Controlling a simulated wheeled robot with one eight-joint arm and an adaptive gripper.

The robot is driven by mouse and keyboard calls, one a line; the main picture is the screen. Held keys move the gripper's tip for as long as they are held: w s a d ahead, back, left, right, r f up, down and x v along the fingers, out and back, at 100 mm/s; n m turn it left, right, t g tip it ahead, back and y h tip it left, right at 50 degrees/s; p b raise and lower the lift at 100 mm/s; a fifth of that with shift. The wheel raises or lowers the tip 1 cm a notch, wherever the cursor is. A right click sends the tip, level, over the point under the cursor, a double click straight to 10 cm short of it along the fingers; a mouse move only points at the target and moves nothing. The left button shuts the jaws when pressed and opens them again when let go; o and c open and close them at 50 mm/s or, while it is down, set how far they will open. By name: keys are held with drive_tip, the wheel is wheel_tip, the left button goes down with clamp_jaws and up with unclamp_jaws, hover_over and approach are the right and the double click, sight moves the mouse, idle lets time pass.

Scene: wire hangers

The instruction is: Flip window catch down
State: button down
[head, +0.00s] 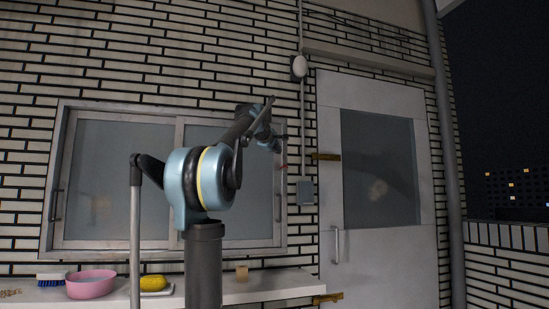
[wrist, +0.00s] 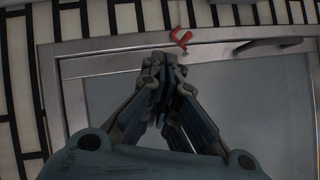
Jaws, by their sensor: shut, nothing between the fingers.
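The window catch (wrist: 181,38) is a small red hooked piece on the window frame in the wrist view. In the head view it is a thin red mark (head: 284,163) at the right side of the window (head: 120,180). Its exact up or down position is hard to tell. My gripper (wrist: 165,62) is shut and empty, its fingertips close beside the catch in the wrist view. I cannot tell whether they touch it. In the head view my gripper (head: 277,142) is small and dark, in front of the window's right edge.
A dark window handle (wrist: 265,45) lies near the catch. On the shelf (head: 245,290) below are a pink basin (head: 90,286), a blue brush (head: 50,280), a yellow sponge (head: 154,282) and a tan cup (head: 242,273). A door (head: 380,255) and a grey wall box (head: 305,192) are to the right.

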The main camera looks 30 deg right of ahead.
drive_tip(key=shift+s+a+r, duration=0.1)
drive_tip(key=shift+s+a, duration=0.1)
drive_tip(key=s+a+f+m+g+y, duration=0.15)
drive_tip(key=s+a+f, duration=0.25)
drive_tip(key=a+f, duration=0.75)
drive_tip(key=s+a+f+m+g+y, duration=0.1)
drive_tip(key=s+a+f+y, duration=0.35)
drive_tip(key=f, duration=1.15)
drive_tip(key=s+a+f+m+g+y, duration=0.1)
drive_tip(key=s+a+f+m+g, duration=0.1)
drive_tip(key=a+f, duration=1)
drive_tip(key=s+a+f+g+y, duration=0.1)
drive_tip(key=s+a+f, duration=0.4)
drive_tip(key=f, duration=0.6)
drive_tip(key=s+a+f+g+y, duration=0.1)
drive_tip(key=s+a+f+y, duration=0.1)
drive_tip(key=s+a+f, duration=0.4)
drive_tip(key=s+a+f+g+y, duration=0.1)
drive_tip(key=s+a+f, duration=0.4)
drive_tip(key=s+f, duration=0.6)
wheel_tip(320, 180, down, 6)
drive_tip(key=shift+s+a+f+g+y, duration=0.2)
drive_tip(key=shift+s+g+y, duration=0.1)
drive_tip(key=shift+g+y, duration=0.15)
drive_tip(key=shift+m, duration=0.25)
